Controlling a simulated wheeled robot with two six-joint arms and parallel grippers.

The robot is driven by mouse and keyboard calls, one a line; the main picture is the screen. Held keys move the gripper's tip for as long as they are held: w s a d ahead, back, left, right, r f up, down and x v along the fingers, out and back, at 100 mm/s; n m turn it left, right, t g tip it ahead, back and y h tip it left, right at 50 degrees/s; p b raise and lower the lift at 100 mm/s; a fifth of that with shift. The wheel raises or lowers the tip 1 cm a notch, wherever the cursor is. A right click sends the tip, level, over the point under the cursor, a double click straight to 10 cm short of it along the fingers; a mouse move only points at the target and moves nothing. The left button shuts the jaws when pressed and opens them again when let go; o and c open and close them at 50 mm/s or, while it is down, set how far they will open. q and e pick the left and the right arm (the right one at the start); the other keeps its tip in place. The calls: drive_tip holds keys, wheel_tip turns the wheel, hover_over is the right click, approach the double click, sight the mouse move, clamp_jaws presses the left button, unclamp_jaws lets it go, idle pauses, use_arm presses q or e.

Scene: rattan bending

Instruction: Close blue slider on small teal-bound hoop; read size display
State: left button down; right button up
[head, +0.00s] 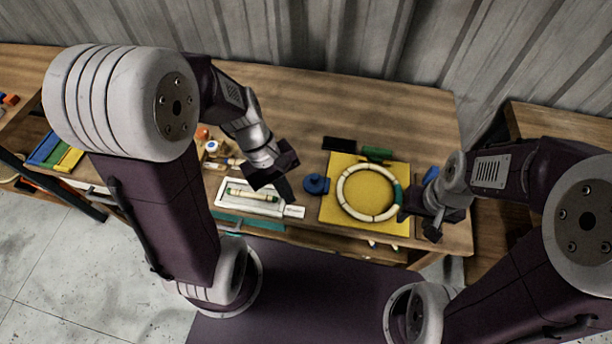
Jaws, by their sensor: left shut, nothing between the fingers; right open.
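The small pale hoop (343,204) lies flat on a yellow board (329,212), with a teal binding on its right side. A round blue piece (315,184) sits at the board's left edge, apart from the hoop. Another blue piece (431,174) shows at the board's right, partly hidden by my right arm. I cannot tell which one is the slider. My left gripper (284,187) is shut and empty, left of the round blue piece. My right gripper (418,221) is open at the board's right edge, close to the teal binding. No readable size display shows.
A white tray (224,204) holding a green-and-cream rod lies below my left gripper. A black block (339,144) and a green block (377,154) stand behind the hoop. Blue and yellow strips (68,160) lie at the left. The wooden table's back is clear.

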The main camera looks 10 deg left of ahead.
use_arm(q)
drive_tip(key=w+a+f+n+t+h+b, duration=0.3)
drive_tip(key=w+a+n+h, duration=0.15)
drive_tip(key=w+n, duration=0.5)
drive_tip(key=a+f+n+t, duration=0.2)
drive_tip(key=a+f+n, duration=0.15)
drive_tip(key=a, duration=0.25)
drive_tip(key=b, duration=0.2)
approach(319, 182)
drive_tip(key=a, duration=0.1)
drive_tip(key=s+a+f, duration=0.1)
drive_tip(key=shift+a+f+h, duration=0.2)
drive_tip(key=shift+a+h, duration=0.15)
drive_tip(key=shift+w+d+p, duration=0.15)
drive_tip(key=shift+w+d, duration=0.1)
drive_tip(key=shift+d, duration=0.4)
drive_tip(key=shift+w+d+p, duration=0.2)
drive_tip(key=shift+w+d, duration=0.1)
drive_tip(key=shift+d, duration=0.35)
drive_tip(key=shift+w+d+p, duration=0.15)
drive_tip(key=shift+w+d, duration=0.1)
drive_tip(key=shift+d, duration=0.4)
